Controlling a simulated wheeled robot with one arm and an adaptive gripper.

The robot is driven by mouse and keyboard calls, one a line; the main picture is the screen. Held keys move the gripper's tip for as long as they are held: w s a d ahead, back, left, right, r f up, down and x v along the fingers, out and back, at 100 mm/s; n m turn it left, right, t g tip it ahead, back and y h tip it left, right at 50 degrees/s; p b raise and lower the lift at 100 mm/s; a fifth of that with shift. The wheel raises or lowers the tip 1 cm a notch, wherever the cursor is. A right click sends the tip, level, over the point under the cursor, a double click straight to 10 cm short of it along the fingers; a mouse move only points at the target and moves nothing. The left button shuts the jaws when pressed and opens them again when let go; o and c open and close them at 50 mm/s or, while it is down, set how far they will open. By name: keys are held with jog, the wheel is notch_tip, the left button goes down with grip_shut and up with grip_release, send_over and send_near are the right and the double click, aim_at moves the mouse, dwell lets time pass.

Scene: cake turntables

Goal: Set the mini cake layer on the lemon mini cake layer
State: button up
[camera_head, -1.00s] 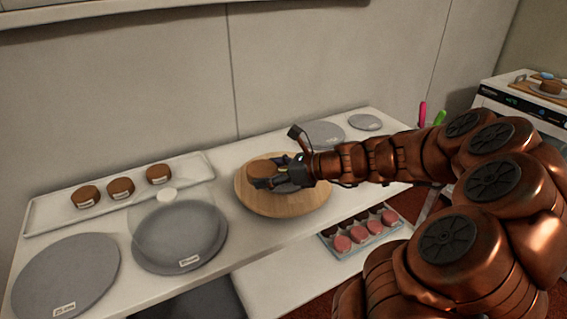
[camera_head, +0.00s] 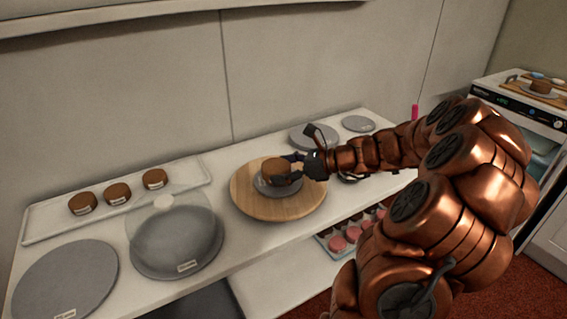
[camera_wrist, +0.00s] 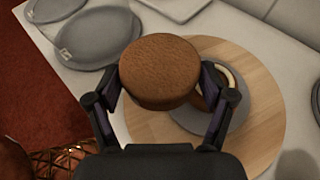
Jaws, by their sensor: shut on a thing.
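My gripper (camera_head: 294,168) is shut on a round brown mini cake layer (camera_head: 275,171), which it holds over the wooden turntable (camera_head: 245,205). The held layer fills the space between the fingers in the wrist view (camera_wrist: 160,70). Below it, a grey disc (camera_wrist: 238,117) lies on the turntable. A brown piece with a pale, cream-coloured edge (camera_wrist: 225,77) shows on that disc, mostly hidden by the held layer and right finger; it may be the lemon mini cake layer. I cannot tell whether the held layer touches it.
A white tray (camera_head: 50,228) at the back left holds three labelled brown layers (camera_head: 117,194). A clear dome (camera_head: 170,225) covers a grey disc beside the turntable. Other grey discs (camera_head: 70,280) lie on the counter. Pink and dark cakes (camera_head: 345,238) sit on a lower tray.

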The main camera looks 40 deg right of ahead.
jog(key=w+d, duration=0.1)
jog(key=w, duration=0.1)
jog(key=w+d, duration=0.2)
jog(key=w+d+p, duration=0.1)
jog(key=w+d, duration=0.1)
jog(key=shift+w+f, duration=0.15)
jog(key=shift+f, duration=1.95)
jog(key=shift+f, duration=0.1)
jog(key=o, duration=1)
jog(key=shift+s+d+r, duration=0.15)
jog(key=shift+s+r, duration=0.05)
jog(key=v, duration=1.1)
jog(key=shift+s+d+r+b, duration=0.1)
jog(key=shift+s+r+b, duration=0.05)
jog(key=shift+b, duration=0.15)
